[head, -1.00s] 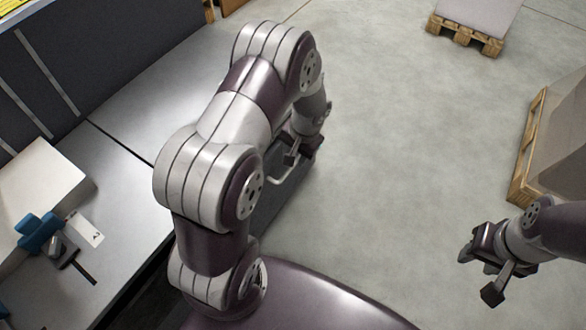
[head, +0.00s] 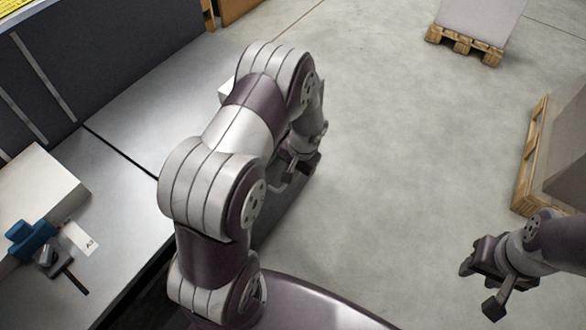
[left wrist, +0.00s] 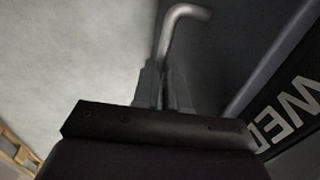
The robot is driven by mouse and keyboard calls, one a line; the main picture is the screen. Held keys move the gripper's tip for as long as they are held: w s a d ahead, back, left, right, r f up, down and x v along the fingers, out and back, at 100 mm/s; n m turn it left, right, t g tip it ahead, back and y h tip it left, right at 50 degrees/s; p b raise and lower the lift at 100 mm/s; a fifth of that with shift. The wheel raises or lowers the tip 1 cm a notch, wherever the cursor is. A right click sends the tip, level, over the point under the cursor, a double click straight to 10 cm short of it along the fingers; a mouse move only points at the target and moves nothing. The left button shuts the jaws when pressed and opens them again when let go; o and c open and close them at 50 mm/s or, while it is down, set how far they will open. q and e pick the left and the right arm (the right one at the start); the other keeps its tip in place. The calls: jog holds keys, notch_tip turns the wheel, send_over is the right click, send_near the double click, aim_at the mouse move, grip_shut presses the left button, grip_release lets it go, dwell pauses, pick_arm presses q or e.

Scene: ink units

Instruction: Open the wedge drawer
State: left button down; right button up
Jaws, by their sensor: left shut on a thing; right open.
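The wedge drawer's dark grey front (left wrist: 235,45) fills the upper right of the left wrist view. A label with the white letters "WED" (left wrist: 290,110) shows at the right, cut off by the frame. A bent metal bar handle (left wrist: 182,14) rises between the fingers of my left gripper (left wrist: 165,85), which is shut on it. In the head view my left gripper (head: 298,165) is at the dark unit beside the bench, partly hidden by my arm. How far the drawer is out cannot be told. My right gripper (head: 480,285) is open and empty over the floor.
A grey bench (head: 130,115) runs along the left, with a white box (head: 40,190), a blue tool (head: 30,240) and a small card (head: 79,239) on it. Pallets with loads stand at the top right (head: 463,45) and right (head: 532,155). The floor between is clear.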

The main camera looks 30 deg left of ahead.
pick_arm(q)
jog(key=s+d+p, duration=0.2)
jog(key=d, duration=2.1)
jog(key=shift+d, duration=0.2)
jog(key=shift+w, duration=0.1)
jog(key=c, duration=1.2)
grip_release()
jog(key=shift+o, duration=0.2)
jog(key=shift+r, duration=0.1)
notch_tip(320, 180, up, 12)
jog(key=d+p, duration=0.2)
jog(key=p, duration=0.3)
jog(key=shift+d+r+p, duration=0.15)
jog(key=shift+d+p, duration=0.05)
jog(key=shift+p, duration=0.1)
